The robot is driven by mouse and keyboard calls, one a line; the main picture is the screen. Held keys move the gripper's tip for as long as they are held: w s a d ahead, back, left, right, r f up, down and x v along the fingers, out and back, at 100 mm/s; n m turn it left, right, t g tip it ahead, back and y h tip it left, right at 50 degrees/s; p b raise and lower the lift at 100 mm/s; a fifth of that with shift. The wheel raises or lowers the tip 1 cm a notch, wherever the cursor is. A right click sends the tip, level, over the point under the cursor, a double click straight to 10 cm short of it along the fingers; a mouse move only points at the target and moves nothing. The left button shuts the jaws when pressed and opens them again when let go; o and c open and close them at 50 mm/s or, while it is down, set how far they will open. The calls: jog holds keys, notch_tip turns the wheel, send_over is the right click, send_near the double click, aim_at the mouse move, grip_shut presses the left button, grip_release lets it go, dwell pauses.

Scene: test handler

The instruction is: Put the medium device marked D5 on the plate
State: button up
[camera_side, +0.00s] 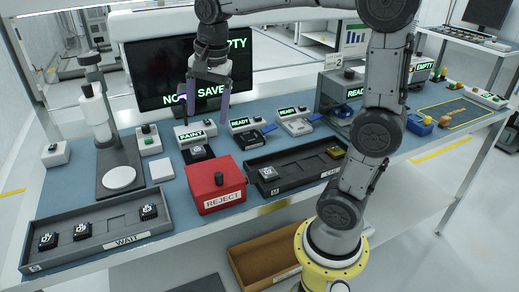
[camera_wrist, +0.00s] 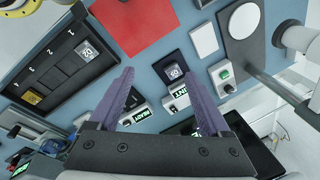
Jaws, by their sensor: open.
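A dark square device (camera_wrist: 174,72) with a white mark, possibly D5, sits in a black socket beside the FAINT unit; it also shows in the side view (camera_side: 198,153). A round white plate (camera_side: 119,177) lies on the dark base of a stand at the left; it also shows in the wrist view (camera_wrist: 243,20). My gripper (camera_side: 206,113) is open and empty, above the bench, with its purple fingers (camera_wrist: 158,75) apart and clear of the device. Several devices (camera_side: 82,231) sit in the WAIT tray (camera_side: 115,217), their marks hard to read.
A red REJECT box (camera_side: 214,190) stands in front of the socket. A white square pad (camera_side: 161,170) lies between plate and socket. A monitor (camera_side: 190,75) stands behind.

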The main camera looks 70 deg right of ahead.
jog(key=s+a+f+n+t, duration=0.1)
jog(key=s+a+f+n, duration=0.1)
jog(key=s+n, duration=0.6)
jog(key=s+a+f+n+t, duration=0.2)
jog(key=s+a+n, duration=0.2)
jog(key=s+n, duration=0.4)
jog(key=shift+a+f, duration=0.2)
jog(key=shift+f, duration=0.1)
jog(key=shift+s, duration=0.1)
